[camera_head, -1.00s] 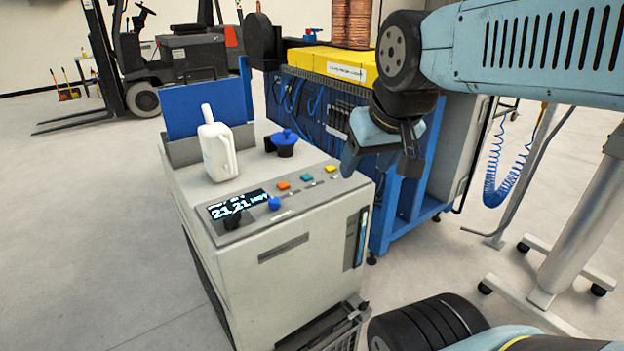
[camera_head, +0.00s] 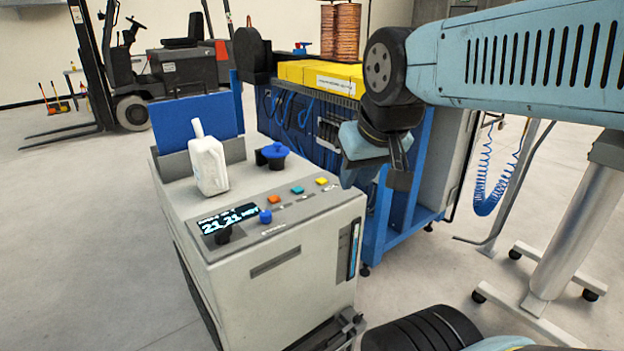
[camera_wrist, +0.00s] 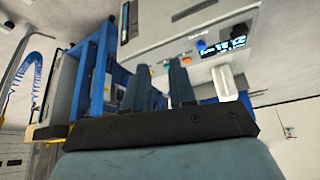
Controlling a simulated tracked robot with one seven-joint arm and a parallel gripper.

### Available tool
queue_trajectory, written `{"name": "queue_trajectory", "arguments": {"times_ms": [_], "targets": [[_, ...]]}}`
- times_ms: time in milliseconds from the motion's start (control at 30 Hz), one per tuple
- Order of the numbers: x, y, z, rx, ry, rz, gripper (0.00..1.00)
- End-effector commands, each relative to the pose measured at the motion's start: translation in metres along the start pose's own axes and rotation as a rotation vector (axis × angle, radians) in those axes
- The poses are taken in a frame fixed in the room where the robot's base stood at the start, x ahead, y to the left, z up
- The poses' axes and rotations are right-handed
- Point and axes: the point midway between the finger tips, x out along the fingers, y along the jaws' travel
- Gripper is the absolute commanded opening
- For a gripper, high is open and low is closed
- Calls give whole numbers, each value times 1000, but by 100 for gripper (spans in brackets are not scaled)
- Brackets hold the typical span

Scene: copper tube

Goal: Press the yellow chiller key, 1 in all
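The yellow key (camera_head: 321,181) is the rightmost of a row of small keys on the sloped front panel of the grey-white chiller (camera_head: 290,290). A teal key (camera_head: 297,190) and an orange key (camera_head: 274,199) sit to its left. My gripper (camera_head: 375,180) hangs in the air to the right of the panel in the head view, apart from the keys. In the wrist view its two fingers (camera_wrist: 160,85) stand apart with an empty gap between them. The panel is beyond them there, with the orange key (camera_wrist: 187,59) visible; I cannot make out the yellow key there.
A blue knob (camera_head: 265,216), a dark knob (camera_head: 223,234) and a lit display (camera_head: 230,217) are on the panel. A white jug (camera_head: 208,165) and a blue cap (camera_head: 275,152) stand on the chiller top. A blue bench (camera_head: 400,215) with yellow boxes (camera_head: 315,75) is behind my gripper.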

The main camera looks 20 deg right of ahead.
Motion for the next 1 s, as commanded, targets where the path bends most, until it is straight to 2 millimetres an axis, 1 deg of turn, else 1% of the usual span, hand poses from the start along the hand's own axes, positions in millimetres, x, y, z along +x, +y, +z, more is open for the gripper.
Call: {"name": "queue_trajectory", "arguments": {"times_ms": [33, 233, 267, 1000], "targets": [[0, 0, 0, 0, 0, 0, 20], [0, 0, 0, 0, 0, 0, 1], [0, 0, 0, 0, 0, 0, 0], [0, 0, 0, 0, 0, 0, 0]]}}
